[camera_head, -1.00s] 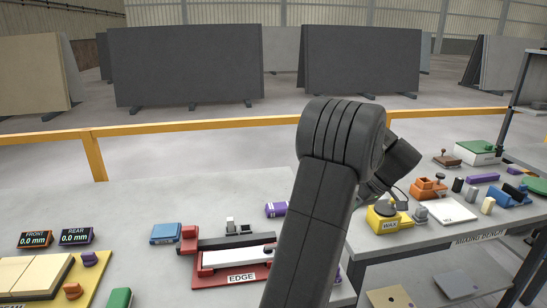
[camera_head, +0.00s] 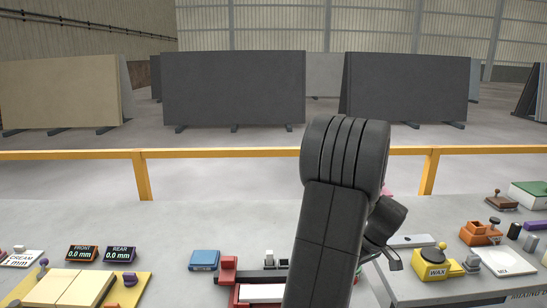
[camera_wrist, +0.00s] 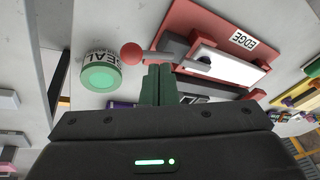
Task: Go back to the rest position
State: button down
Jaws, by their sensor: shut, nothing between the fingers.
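My gripper (camera_wrist: 158,84) shows in the wrist view with its two dark green fingers together and nothing between them. In that view it hangs above the bench, between a round green-topped SEAL container (camera_wrist: 101,74) and the red EDGE fixture (camera_wrist: 215,45). A grey bar with a red ball end lies just beyond the fingertips. In the head view my arm rises in the middle and hides the gripper. The EDGE fixture (camera_head: 228,272) is partly hidden behind the arm there.
A yellow WAX pot (camera_head: 432,263), a white MIX plate (camera_head: 508,262) and an orange holder (camera_head: 480,233) stand on the right. FRONT (camera_head: 82,252) and REAR (camera_head: 120,253) readouts stand on the left. A yellow rail (camera_head: 230,153) runs behind, with slabs beyond it.

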jog(key=shift+w+a+r+h+b, duration=0.15)
jog(key=shift+a+h+b, duration=0.15)
jog(key=shift+a+h, duration=0.3)
jog(key=shift+s+a+r+h+b, duration=0.1)
jog(key=shift+a+r+h+b, duration=0.15)
jog(key=shift+a+h, duration=0.3)
jog(key=shift+w+a+r+h+b, duration=0.1)
jog(key=shift+a+h+b, duration=0.25)
jog(key=shift+h, duration=0.4)
jog(key=shift+a, duration=0.1)
